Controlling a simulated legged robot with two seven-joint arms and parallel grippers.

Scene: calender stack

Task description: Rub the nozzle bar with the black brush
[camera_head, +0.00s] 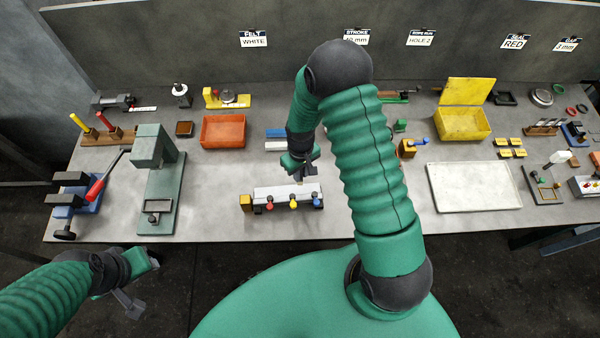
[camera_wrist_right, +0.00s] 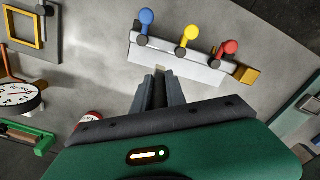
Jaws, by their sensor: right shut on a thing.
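The nozzle bar (camera_head: 286,193) is a pale bar with red, yellow and blue knobs along its front, lying at the table's front middle. It also shows in the right wrist view (camera_wrist_right: 178,66). My right gripper (camera_head: 301,176) is just above and behind the bar's right half. In the right wrist view its fingers (camera_wrist_right: 161,88) are shut on a dark thing, likely the black brush (camera_wrist_right: 160,92), mostly hidden between them. A small tan tip shows at the bar's edge; contact is unclear. My left gripper (camera_head: 134,298) hangs off the table's front left, its finger opening unclear.
An orange block (camera_head: 246,203) sits at the bar's left end. A green press (camera_head: 160,185) stands to the left. A white board (camera_head: 472,187) lies right. Bare table surrounds the bar's left side.

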